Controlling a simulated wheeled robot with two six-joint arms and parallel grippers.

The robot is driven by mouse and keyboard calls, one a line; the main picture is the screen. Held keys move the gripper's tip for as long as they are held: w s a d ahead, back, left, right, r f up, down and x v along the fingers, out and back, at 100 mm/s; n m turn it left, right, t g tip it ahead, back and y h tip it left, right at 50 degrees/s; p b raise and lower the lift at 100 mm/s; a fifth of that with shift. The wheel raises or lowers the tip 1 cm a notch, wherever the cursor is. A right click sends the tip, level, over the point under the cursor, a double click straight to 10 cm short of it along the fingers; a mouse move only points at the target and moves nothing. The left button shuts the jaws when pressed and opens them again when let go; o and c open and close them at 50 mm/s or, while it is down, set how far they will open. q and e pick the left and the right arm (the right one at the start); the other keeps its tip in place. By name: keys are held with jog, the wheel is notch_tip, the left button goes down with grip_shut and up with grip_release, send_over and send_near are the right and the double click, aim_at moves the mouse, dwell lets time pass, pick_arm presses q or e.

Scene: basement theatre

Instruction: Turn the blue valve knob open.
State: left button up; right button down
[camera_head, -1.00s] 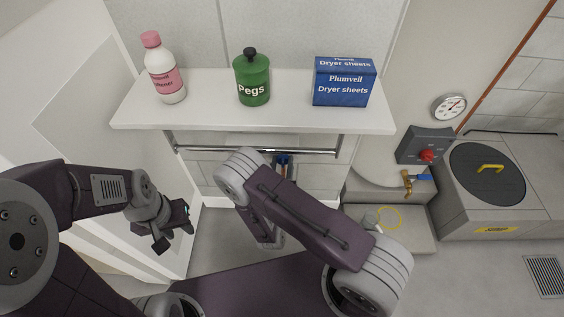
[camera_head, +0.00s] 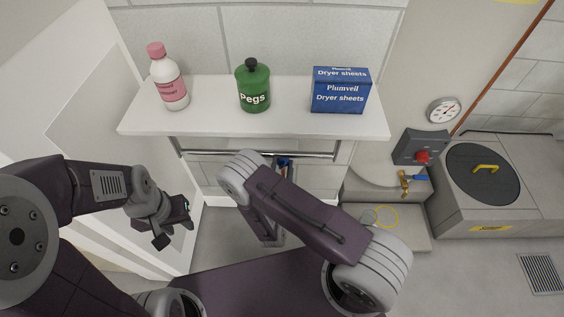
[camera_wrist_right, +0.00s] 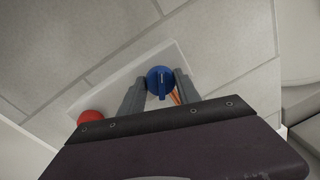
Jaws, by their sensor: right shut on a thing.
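The blue valve knob (camera_wrist_right: 160,82) is round, with a raised ridge that points along the picture's vertical in the right wrist view. It sits on a white panel (camera_wrist_right: 118,86). My right gripper (camera_wrist_right: 161,90) has one grey finger on each side of the knob and is shut on it. In the head view a small bit of blue (camera_head: 284,163) shows below the shelf, mostly hidden by my right arm. My left gripper (camera_head: 175,233) hangs empty at the left, its fingers apart.
A red knob (camera_wrist_right: 90,116) is left of the blue one. A metal rail (camera_head: 310,155) runs under the white shelf (camera_head: 210,122), which holds a bottle (camera_head: 170,84), a pegs jar (camera_head: 253,87) and a dryer-sheets box (camera_head: 340,92). A brass tap (camera_head: 405,184) stands right.

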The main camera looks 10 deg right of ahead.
jog(key=m+y+p, duration=0.1)
jog(key=m+p, duration=0.3)
jog(key=m, duration=0.3)
jog(key=shift+d+r, duration=0.1)
jog(key=shift+r, duration=0.05)
jog(key=m+p, duration=0.2)
jog(key=shift+m, duration=0.4)
jog(key=shift+m+y+p, duration=0.3)
jog(key=shift+m+p, duration=0.2)
jog(key=shift+m, duration=0.2)
jog(key=shift+f, duration=0.25)
jog(key=c, duration=0.9)
grip_release()
